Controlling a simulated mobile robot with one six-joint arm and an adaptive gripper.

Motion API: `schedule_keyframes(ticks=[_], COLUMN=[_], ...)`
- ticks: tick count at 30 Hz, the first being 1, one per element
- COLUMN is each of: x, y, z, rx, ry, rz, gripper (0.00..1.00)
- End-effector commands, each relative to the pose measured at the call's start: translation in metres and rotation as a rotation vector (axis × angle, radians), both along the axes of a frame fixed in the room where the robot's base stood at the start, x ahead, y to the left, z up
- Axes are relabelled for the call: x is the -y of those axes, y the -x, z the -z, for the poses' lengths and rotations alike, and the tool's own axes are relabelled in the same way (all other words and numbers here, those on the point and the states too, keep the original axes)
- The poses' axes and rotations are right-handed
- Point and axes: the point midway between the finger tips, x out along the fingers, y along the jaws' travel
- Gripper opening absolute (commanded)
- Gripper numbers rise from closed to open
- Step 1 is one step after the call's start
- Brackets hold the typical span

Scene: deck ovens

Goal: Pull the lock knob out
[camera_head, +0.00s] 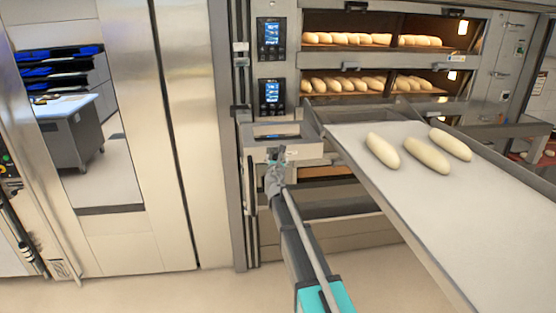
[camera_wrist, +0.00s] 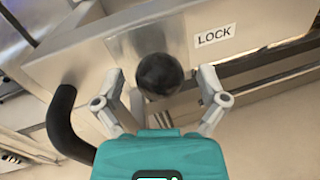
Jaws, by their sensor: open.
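The lock knob (camera_wrist: 159,74) is a round black ball in the middle of the wrist view. It sits on a metal box front, left of a white label reading LOCK (camera_wrist: 214,35). My gripper (camera_wrist: 163,82) is open, with one finger on each side of the knob. I cannot tell whether the fingers touch it. In the head view my gripper (camera_head: 275,156) is at the front of the metal box (camera_head: 258,146) below the control panels. There the knob is hidden or too small to make out.
A loading board (camera_head: 460,225) with three pale loaves (camera_head: 427,155) extends to the right of my arm. Behind it stand deck ovens with rows of bread (camera_head: 345,85). A black curved handle (camera_wrist: 66,125) is at left in the wrist view. The floor (camera_head: 180,295) at front left is clear.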

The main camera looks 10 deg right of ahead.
Motion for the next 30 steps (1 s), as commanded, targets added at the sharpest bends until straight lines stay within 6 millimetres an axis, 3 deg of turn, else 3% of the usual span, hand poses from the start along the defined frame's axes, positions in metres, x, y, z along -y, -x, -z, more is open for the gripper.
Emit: schedule_keyframes(ticks=[11, 26, 30], x=[0.0000, -0.0009, -0.0010], y=[-0.0034, -0.0034, -0.0008], z=[0.0000, 0.0000, 0.0000], rx=[0.000, 0.000, 0.000], ry=[0.000, 0.000, 0.000], rz=[-0.001, -0.002, -0.002], gripper=[0.92, 0.03, 0.00])
